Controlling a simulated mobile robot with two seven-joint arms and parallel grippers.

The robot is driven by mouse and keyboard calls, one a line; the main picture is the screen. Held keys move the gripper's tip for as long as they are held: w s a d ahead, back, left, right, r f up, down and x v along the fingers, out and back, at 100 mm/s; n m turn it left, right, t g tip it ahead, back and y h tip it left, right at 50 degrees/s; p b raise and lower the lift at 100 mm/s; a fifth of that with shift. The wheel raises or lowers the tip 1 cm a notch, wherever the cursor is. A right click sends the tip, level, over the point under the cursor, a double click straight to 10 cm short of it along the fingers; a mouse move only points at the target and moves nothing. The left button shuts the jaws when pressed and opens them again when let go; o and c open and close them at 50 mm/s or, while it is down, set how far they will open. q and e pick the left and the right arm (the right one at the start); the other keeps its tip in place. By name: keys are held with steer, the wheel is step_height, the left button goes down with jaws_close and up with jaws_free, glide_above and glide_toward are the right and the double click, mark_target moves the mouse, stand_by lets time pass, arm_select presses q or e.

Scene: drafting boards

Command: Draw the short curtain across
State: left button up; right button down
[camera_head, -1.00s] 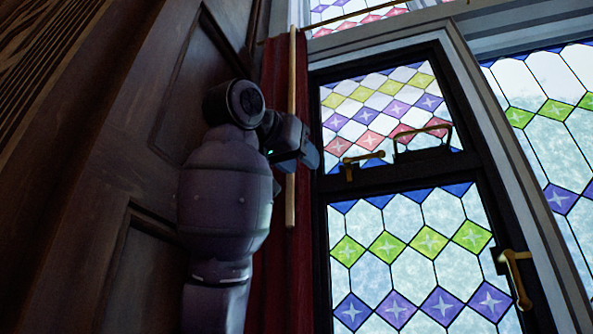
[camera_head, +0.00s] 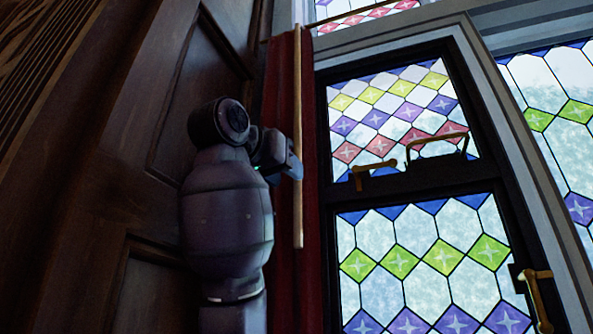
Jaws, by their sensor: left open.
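The short red curtain (camera_head: 281,80) hangs bunched in a narrow strip at the left side of the window. A pale wooden draw rod (camera_head: 298,215) hangs upright in front of it, from near the thin curtain rail (camera_head: 340,17). My left gripper (camera_head: 293,167) is open at about the middle of the rod, with its fingertips overlapping it in the picture. I cannot tell whether the rod is between the fingers or beside them. The wrist hides part of the curtain. My right gripper is out of view.
Dark wood panelling (camera_head: 130,150) stands close on the left of my arm. The stained-glass window (camera_head: 420,245) has a dark frame, brass latches (camera_head: 372,172) and a brass handle (camera_head: 537,295). No object blocks the front of the glass.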

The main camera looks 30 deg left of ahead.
arm_select(q)
steer(key=shift+w+a+p, duration=0.15)
steer(key=shift+w+p, duration=0.65)
steer(key=shift+w, duration=1.75)
jaws_close()
